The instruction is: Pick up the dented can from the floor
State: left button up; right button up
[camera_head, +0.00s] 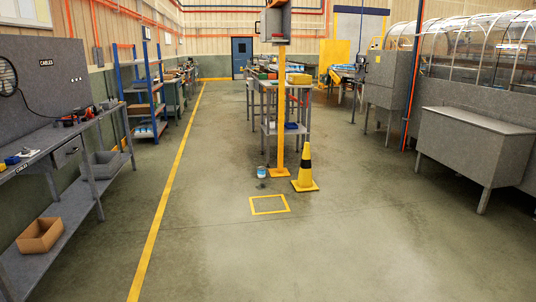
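A small can (261,172) with a blue and white side stands on the floor near the foot of the yellow post. It is too small to make out a dent. A dark small patch or object (261,185) lies on the floor just in front of it; I cannot tell what it is. Neither of my grippers shows in the head view.
A yellow cone (305,173) with a black band stands right of the can, by the yellow post (280,120). A yellow floor square (269,204) lies in front. Benches line the left; a grey cabinet (470,148) stands right. The foreground floor is clear.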

aim_at(260, 169)
jog(key=i, duration=7.7)
jog(key=z, duration=0.2)
